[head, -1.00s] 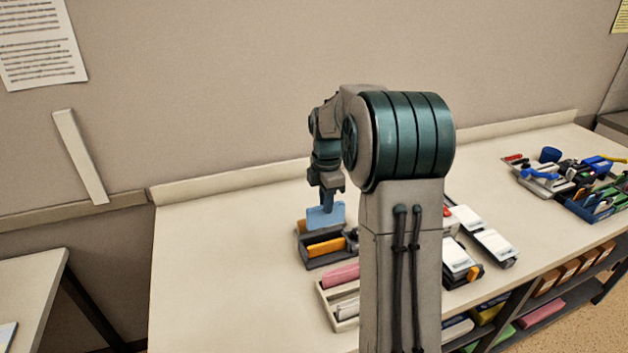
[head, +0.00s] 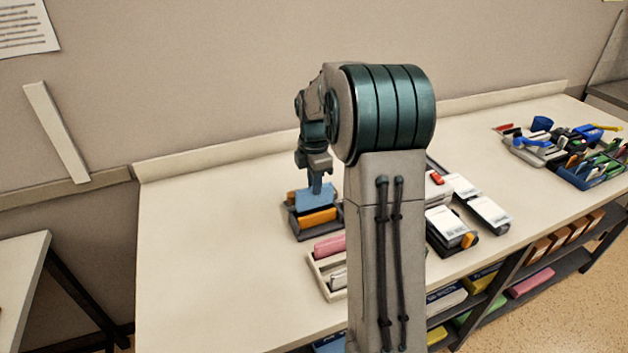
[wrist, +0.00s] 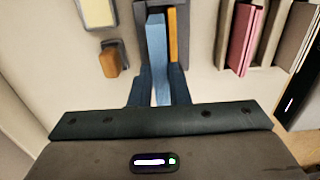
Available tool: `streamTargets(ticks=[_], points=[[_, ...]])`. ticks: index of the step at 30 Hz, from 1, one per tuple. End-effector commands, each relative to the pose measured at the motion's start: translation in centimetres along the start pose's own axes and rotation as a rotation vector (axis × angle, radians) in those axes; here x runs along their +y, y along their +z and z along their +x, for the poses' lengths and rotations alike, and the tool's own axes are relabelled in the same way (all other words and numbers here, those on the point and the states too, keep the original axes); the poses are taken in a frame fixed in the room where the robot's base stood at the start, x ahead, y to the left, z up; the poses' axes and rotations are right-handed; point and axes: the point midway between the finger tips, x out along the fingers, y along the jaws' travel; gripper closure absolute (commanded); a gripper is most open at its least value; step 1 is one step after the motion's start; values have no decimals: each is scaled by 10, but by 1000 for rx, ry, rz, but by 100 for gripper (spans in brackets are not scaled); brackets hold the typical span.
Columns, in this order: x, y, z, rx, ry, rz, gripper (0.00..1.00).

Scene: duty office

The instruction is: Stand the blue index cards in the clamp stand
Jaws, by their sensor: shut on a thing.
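My gripper (head: 316,184) is shut on the blue index cards (head: 314,198) and points down over the dark clamp stand (head: 301,232). The blue cards are upright, just behind the orange cards (head: 318,217) standing in the stand. Their lower edge is hidden, so I cannot tell whether they rest on the stand's floor. In the wrist view the blue cards (wrist: 156,42) run between my fingers (wrist: 157,92), beside the orange cards (wrist: 172,36) and over the stand (wrist: 142,22).
A pale tray (head: 322,272) with pink cards (head: 331,246) stands in front of the stand. An orange-brown block (wrist: 110,60) lies left of the stand in the wrist view. Boxed items (head: 446,228) lie right of my arm. The table's left part (head: 200,240) is clear.

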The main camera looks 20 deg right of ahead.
Motion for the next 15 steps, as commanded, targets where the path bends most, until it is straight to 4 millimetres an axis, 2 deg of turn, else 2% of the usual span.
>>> streamTargets(ticks=[1,15], points=[[0,0,8,0,0,0,100],[0,0,43,0,-1,0,100]])
